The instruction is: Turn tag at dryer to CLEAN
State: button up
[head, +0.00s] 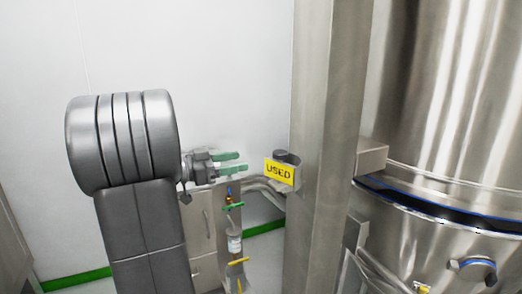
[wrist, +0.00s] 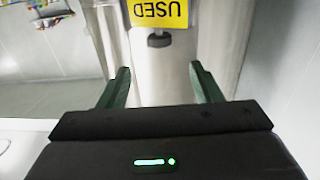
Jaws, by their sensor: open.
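The tag (head: 279,172) is a yellow plate that reads USED, mounted beside the steel column in the head view. A dark round knob (head: 287,157) sits just behind its top edge. In the wrist view the tag (wrist: 158,13) appears upside down at the top, cut off by the frame, with the dark knob (wrist: 159,40) below it. My gripper (head: 246,163) has green fingers, is open and empty, and points at the tag from its left, a short gap away. In the wrist view its fingers (wrist: 160,80) spread to either side of the knob, with the tag beyond them.
The large steel dryer vessel (head: 445,100) fills the right side. Below my gripper are bent pipes (head: 262,187), a small valve with a green handle (head: 233,207) and a steel cabinet (head: 203,225). The white wall behind is clear.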

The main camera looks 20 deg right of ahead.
aim_at(280, 151)
jog(key=d+p, duration=0.2)
jog(key=d, duration=1.1)
jog(key=shift+w+d, duration=0.1)
jog(key=shift+d, duration=0.15)
jog(key=shift+c, duration=0.5)
jog(key=c, duration=0.9)
jog(key=shift+f, duration=0.1)
jog(key=shift+f+t+b, duration=0.2)
jog(key=shift+t+b, duration=0.1)
jog(key=shift+b, duration=0.85)
